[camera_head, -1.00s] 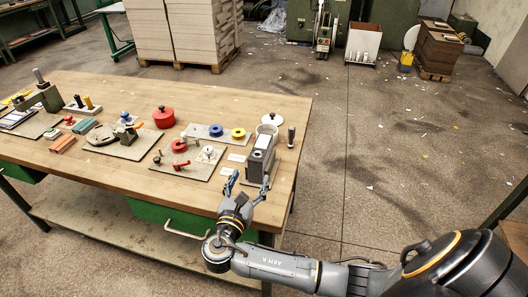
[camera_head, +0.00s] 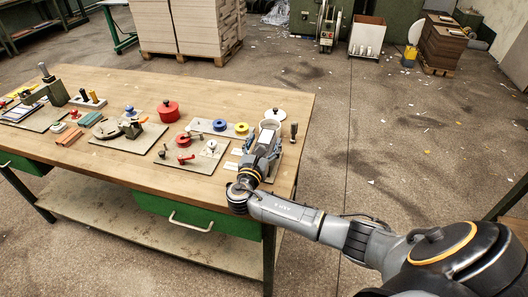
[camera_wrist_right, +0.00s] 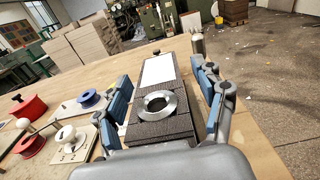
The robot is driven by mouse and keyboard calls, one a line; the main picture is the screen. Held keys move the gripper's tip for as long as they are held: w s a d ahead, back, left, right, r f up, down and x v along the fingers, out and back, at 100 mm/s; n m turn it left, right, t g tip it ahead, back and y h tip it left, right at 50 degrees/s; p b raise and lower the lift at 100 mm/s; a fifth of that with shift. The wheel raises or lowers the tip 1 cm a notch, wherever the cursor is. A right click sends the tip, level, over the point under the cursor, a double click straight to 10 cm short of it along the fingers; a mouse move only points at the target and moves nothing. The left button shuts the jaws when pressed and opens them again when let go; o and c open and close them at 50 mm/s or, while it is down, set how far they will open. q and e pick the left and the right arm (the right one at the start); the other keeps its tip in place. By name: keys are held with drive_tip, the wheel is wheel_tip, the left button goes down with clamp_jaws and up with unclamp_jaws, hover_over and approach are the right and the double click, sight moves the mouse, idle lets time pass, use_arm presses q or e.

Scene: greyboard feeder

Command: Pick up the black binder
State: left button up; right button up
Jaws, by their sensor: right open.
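The black binder (camera_wrist_right: 163,128) stands near the right end of the wooden table. In the right wrist view its dark spine, with a metal ring and a white label, faces me between my fingers. In the head view its top with the white label (camera_head: 265,139) shows, and my gripper hides much of the rest. My right gripper (camera_wrist_right: 165,92) is open, with one blue-padded finger on each side of the binder. I cannot tell whether the pads touch it. In the head view the right gripper (camera_head: 262,164) is at the binder. My left gripper is not in view.
A red pot (camera_head: 166,112) and a board with blue and yellow rolls (camera_head: 206,134) lie left of the binder. The table's front edge is bare.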

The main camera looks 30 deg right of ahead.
drive_tip(key=c, duration=1.4)
drive_tip(key=shift+r, duration=0.15)
